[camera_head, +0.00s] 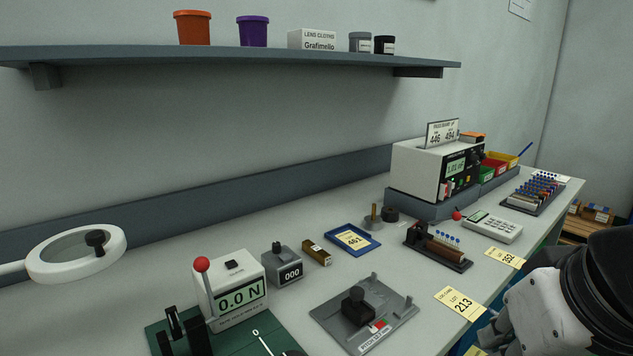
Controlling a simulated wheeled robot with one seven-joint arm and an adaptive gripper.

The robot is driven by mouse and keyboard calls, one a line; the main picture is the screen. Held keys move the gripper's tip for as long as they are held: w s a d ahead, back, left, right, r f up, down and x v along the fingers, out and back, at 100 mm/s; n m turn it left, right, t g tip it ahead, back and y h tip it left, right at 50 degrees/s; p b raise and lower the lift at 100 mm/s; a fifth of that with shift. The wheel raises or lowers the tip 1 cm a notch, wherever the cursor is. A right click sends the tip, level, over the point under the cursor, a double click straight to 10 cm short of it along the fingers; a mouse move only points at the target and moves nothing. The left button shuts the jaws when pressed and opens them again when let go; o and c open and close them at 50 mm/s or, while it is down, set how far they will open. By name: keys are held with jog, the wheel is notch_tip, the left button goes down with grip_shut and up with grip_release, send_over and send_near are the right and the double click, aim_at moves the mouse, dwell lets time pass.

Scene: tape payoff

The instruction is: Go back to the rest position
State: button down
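My arm (560,300) shows at the lower right, beside the front edge of the bench. My gripper's fingers cannot be made out; the end of the arm is cut off by the frame edge or hidden behind its own links. No held object can be seen.
The grey bench (130,260) carries a force gauge (236,290), a counter (282,266), a grey fixture plate (364,315), a blue tray (352,239), a calculator-like device (492,227) and a boxed meter (436,168). A ring magnifier (60,278) is at left. A shelf (230,58) hangs above.

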jog(key=s+f+g, duration=0.4)
jog(key=s, duration=0.5)
notch_tip(320, 180, up, 15)
jog(key=t+p, duration=0.2)
jog(key=p, duration=1.2)
jog(key=shift+w+d+t, duration=0.15)
jog(key=shift+d+t, duration=0.05)
jog(key=shift+t, duration=0.1)
jog(key=shift+d+r, duration=0.1)
